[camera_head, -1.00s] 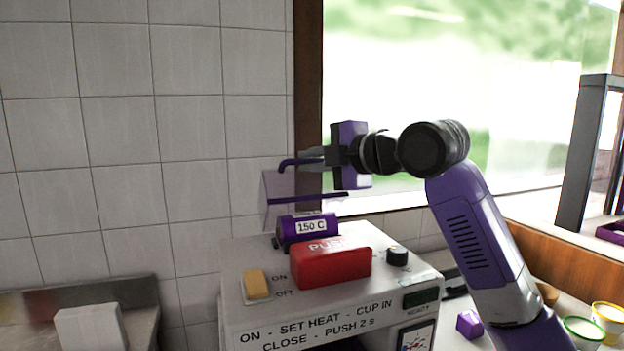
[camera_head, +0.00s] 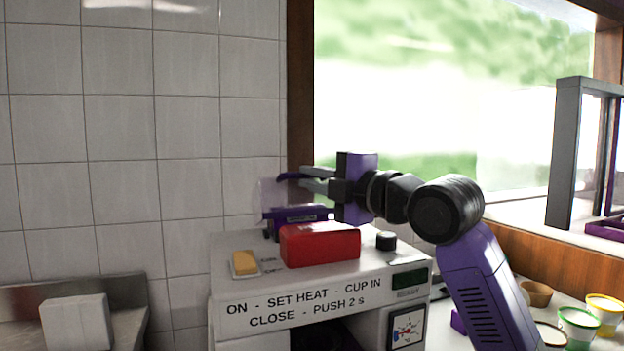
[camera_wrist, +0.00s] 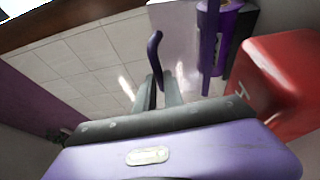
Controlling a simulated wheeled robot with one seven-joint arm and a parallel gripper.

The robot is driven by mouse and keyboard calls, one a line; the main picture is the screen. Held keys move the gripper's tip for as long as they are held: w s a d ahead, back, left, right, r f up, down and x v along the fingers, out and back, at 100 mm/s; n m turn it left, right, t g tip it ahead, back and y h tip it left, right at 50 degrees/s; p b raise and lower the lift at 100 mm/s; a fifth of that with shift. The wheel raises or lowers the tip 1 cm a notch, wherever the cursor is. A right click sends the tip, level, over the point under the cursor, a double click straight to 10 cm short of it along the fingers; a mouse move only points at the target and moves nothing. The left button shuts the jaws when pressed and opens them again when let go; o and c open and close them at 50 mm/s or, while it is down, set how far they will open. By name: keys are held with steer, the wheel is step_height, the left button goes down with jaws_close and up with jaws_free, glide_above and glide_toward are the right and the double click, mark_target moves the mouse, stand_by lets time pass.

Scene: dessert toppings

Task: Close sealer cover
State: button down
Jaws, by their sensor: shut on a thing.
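The sealer (camera_head: 330,280) is a white box with a red PUSH block (camera_head: 320,246) on top. Its cover (camera_head: 268,196) is a see-through panel with purple edging, standing raised behind the red block. My gripper (camera_head: 306,180) is at the upper part of the cover, shut on its purple handle (camera_head: 288,176). In the wrist view the curved handle (camera_wrist: 154,52) rises just beyond the fingertips (camera_wrist: 158,88), and the panel (camera_wrist: 175,35) is beside it. The exact grip contact is hard to see.
A yellow switch (camera_head: 244,264) and a black knob (camera_head: 386,241) sit on the sealer's top. Several cups, including a green-rimmed one (camera_head: 578,325), stand at the lower right. A dark frame (camera_head: 570,150) stands by the window. Tiled wall is behind.

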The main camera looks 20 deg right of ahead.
steer(key=shift+w+f, duration=0.15)
steer(key=shift+f, duration=0.2)
steer(key=c, duration=1.7)
jaws_free()
steer(key=shift+f, duration=0.1)
steer(key=shift+r, duration=0.2)
steer(key=v, duration=0.7)
steer(key=shift+s+d+f, duration=0.1)
steer(key=shift+s+d, duration=0.1)
steer(key=shift+s, duration=0.15)
